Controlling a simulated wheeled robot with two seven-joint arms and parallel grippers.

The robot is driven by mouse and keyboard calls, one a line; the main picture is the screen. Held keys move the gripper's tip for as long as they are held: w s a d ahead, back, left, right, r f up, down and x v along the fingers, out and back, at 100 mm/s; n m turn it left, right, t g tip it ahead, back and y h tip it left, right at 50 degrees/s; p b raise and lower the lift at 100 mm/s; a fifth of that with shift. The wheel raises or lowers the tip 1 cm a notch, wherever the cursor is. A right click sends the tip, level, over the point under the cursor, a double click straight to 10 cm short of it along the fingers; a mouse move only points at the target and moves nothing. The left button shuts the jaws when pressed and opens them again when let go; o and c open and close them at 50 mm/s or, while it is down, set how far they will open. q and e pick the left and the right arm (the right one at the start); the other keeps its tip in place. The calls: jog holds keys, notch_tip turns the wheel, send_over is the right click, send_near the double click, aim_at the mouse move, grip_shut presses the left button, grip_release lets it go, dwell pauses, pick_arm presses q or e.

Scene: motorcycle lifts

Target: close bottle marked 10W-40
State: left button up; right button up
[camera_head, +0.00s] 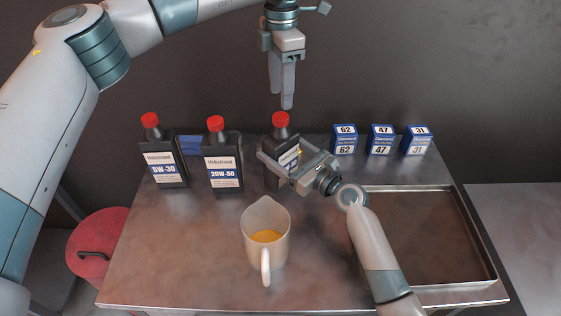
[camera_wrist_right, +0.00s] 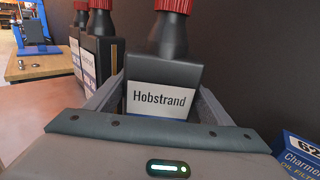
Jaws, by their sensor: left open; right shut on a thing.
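Three black oil bottles with red caps stand in a row on the metal table. The right one (camera_head: 282,128) has a red cap (camera_head: 281,118) on its neck; its grade marking is hidden, and the others read 5W-30 and 20W-50. My right gripper (camera_head: 284,155) is shut on this bottle's body, with a finger on each side. In the right wrist view the bottle (camera_wrist_right: 165,70) is upright between the fingers, its label reading "Hobstrand". My left gripper (camera_head: 287,105) points down just above the red cap, open, its fingers overlapping in the head view.
The 5W-30 bottle (camera_head: 164,160) and 20W-50 bottle (camera_head: 222,160) stand to the left. A jug (camera_head: 252,225) with amber liquid stands in front. Blue filter boxes (camera_head: 380,140) stand at the back right, behind an empty metal tray (camera_head: 488,255).

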aim_at(281, 116)
pick_arm(q)
jog(key=n, duration=0.1)
jog(key=r+n, duration=0.1)
jog(key=n, duration=0.2)
jog(key=shift+r+n, duration=0.25)
jog(key=shift+n, duration=0.05)
jog(key=shift+f, duration=0.1)
jog(key=shift+f, duration=3.9)
jog(key=c, duration=1.1)
jog(key=o, duration=1.2)
